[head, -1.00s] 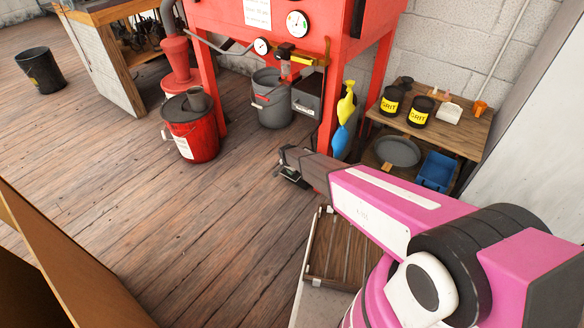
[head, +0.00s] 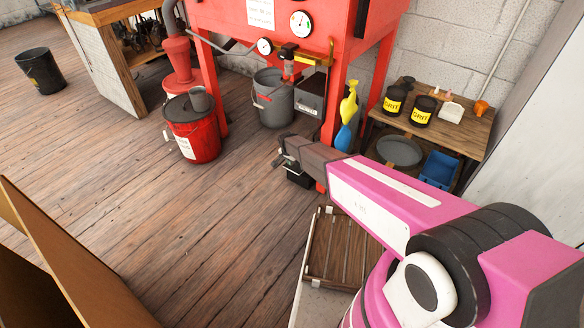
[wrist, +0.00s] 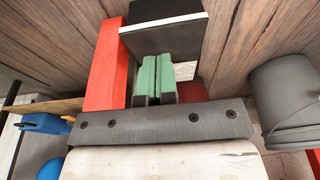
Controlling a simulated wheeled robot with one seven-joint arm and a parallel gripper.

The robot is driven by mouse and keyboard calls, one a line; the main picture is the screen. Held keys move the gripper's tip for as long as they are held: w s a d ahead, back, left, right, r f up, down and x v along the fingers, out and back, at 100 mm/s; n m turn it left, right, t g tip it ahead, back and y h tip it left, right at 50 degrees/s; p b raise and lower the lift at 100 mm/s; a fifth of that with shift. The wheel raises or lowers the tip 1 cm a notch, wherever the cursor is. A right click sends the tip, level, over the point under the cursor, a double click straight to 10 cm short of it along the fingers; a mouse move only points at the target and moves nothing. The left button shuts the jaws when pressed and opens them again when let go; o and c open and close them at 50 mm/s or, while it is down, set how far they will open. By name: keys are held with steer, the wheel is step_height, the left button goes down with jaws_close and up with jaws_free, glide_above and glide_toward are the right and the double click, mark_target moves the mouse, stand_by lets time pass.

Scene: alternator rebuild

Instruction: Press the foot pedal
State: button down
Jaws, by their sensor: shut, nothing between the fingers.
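The foot pedal (head: 299,179) is a small black unit on the floor by the red cabinet's front leg in the head view, partly covered by the end of my arm. In the wrist view the pedal (wrist: 160,38) shows as a dark grey plate with a pale edge, just beyond the fingertips. My gripper (head: 281,160) is above and beside the pedal in the head view. In the wrist view its green-padded fingers (wrist: 157,58) are together and empty, overlapping the plate in the picture. I cannot tell whether they touch it.
The red cabinet (head: 285,20) stands over the pedal, and its leg (wrist: 110,60) is close beside my fingers. A grey bucket (head: 273,100) stands behind, also at right in the wrist view (wrist: 285,95).

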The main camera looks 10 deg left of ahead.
steer(key=shift+s+v, duration=0.15)
steer(key=shift+v, duration=0.8)
steer(key=shift+s+v, duration=0.2)
steer(key=shift+v, duration=0.75)
steer(key=shift+a, duration=0.15)
steer(key=s+d+r+n, duration=0.1)
steer(key=s+d+r, duration=0.1)
steer(key=d+r, duration=0.5)
steer(key=s+d+r+g, duration=0.1)
steer(key=s+d+r, duration=0.15)
steer(key=d, duration=0.85)
steer(key=s+d+r+n, duration=0.1)
steer(key=s+d+r, duration=0.1)
steer(key=d+r, duration=0.55)
steer(key=s+d+r+n, duration=0.1)
steer(key=s+d+r, duration=0.2)
steer(key=d, duration=0.3)
steer(key=s+d+r, duration=0.4)
steer(key=s+d, duration=0.1)
steer(key=d, duration=0.1)
steer(key=s+d+r+n+g, duration=0.1)
steer(key=s+d+r, duration=0.2)
steer(key=s+d, duration=0.2)
steer(key=shift+d+r+n+y, duration=0.2)
steer(key=shift+d+n+y, duration=0.15)
steer(key=shift+d, duration=0.75)
steer(key=shift+s+a, duration=0.1)
steer(key=shift+a, duration=0.05)
